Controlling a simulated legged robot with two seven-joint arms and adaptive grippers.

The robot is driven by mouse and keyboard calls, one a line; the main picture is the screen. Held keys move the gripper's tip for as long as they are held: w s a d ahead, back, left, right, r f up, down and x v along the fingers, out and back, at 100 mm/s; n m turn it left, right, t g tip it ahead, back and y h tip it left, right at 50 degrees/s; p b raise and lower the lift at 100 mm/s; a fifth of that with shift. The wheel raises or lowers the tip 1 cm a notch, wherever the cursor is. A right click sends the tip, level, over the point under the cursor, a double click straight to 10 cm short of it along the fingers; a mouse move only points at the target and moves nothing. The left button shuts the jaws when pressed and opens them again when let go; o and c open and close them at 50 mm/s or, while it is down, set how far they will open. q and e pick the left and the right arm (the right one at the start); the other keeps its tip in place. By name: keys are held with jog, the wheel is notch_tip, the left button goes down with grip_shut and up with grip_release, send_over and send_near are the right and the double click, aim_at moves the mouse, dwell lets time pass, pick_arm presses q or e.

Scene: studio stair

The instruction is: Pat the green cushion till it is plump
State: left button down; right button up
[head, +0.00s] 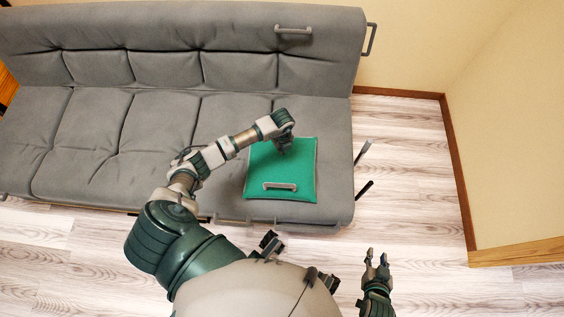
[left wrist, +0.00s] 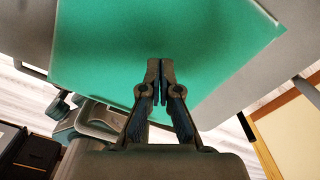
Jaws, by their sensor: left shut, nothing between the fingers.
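The green cushion (head: 300,165) lies flat on the right end of the grey sofa seat, with a grey handle (head: 280,186) on its near part. My left gripper (head: 285,146) is over the cushion's upper left part. In the left wrist view the gripper (left wrist: 161,65) is shut and empty, with the green cushion (left wrist: 220,45) filling much of the view behind its fingertips. I cannot tell whether the tips touch the cloth. My right gripper (head: 376,254) is low at the right, over the floor, away from the cushion, its fingers apart.
The grey sofa (head: 85,135) has a tufted backrest with a handle (head: 293,30) at its top and another at its right side. The plank floor (head: 410,170) is clear to the right, up to the beige wall (head: 515,130).

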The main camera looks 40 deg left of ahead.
pick_arm(q)
jog(key=shift+f, duration=0.55)
jog(key=shift+r, duration=0.1)
jog(key=shift+r+p, duration=1.3)
jog(key=shift+r, duration=0.25)
jog(key=shift+f, duration=0.25)
jog(key=shift+f+b, duration=0.9)
jog(key=shift+f, duration=0.5)
jog(key=shift+r, duration=0.1)
